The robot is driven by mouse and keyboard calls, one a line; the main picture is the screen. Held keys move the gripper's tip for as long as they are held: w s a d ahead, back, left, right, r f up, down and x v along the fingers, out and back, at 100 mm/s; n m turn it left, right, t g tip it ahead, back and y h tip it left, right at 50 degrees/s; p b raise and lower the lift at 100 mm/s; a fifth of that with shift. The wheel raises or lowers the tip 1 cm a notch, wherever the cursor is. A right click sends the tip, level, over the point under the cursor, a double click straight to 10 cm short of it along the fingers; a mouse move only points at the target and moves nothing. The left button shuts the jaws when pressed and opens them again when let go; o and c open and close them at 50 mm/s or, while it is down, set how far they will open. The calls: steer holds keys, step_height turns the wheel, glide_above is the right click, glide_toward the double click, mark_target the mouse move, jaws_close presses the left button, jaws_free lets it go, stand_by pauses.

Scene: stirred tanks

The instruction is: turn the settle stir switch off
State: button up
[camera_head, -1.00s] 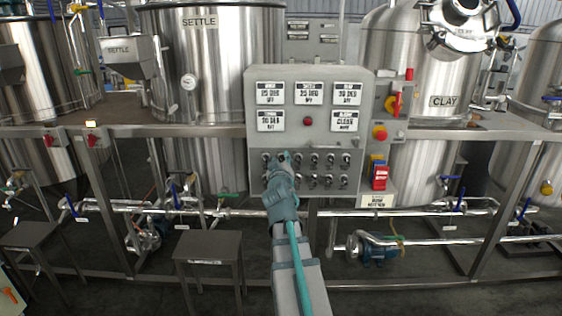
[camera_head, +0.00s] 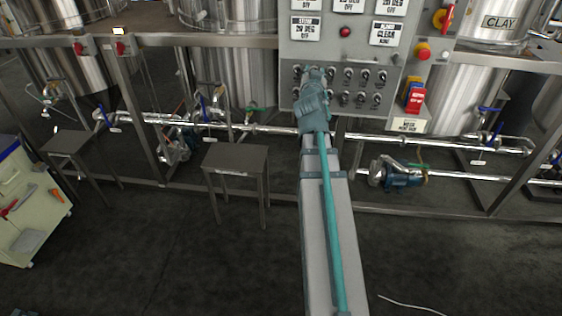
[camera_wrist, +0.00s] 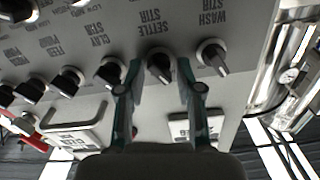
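The grey control panel (camera_head: 395,85) carries rows of black knob switches. In the wrist view, the lettering SETTLE STIR (camera_wrist: 142,32) is beside a black knob with a pale pointer, the settle stir switch (camera_wrist: 159,66). My gripper (camera_wrist: 159,68) has its two teal fingers apart, one on each side of this knob. Gaps show between fingers and knob, so it looks open and not gripping. How deep the tips reach is hard to tell. In the head view my gripper (camera_head: 314,72) is in front of the left knobs and hides some of them.
The wash stir knob (camera_wrist: 212,56) is close right of my fingers in the wrist view, the clay stir knob (camera_wrist: 108,73) close left. A stool (camera_head: 235,160) stands lower left.

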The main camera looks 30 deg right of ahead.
steer(key=s+a+m+b, duration=0.4)
steer(key=s+a+b, duration=0.3)
steer(key=s+b, duration=0.3)
steer(key=w+a+f+n+g+y+p, duration=0.1)
steer(key=a+f+n+g+y+p, duration=0.1)
steer(key=f, duration=0.6)
steer(key=w+a+f+n+g+y+p, duration=0.2)
steer(key=a+f, duration=0.1)
steer(key=f, duration=0.6)
steer(key=w+a+f+n+g+y+p, duration=0.2)
steer(key=a+f+g, duration=0.1)
steer(key=f, duration=0.6)
steer(key=shift+a+f+n+y+p, duration=0.2)
steer(key=shift+a+n+y+p, duration=0.1)
steer(key=shift+a+p, duration=0.05)
steer(key=shift+w, duration=0.1)
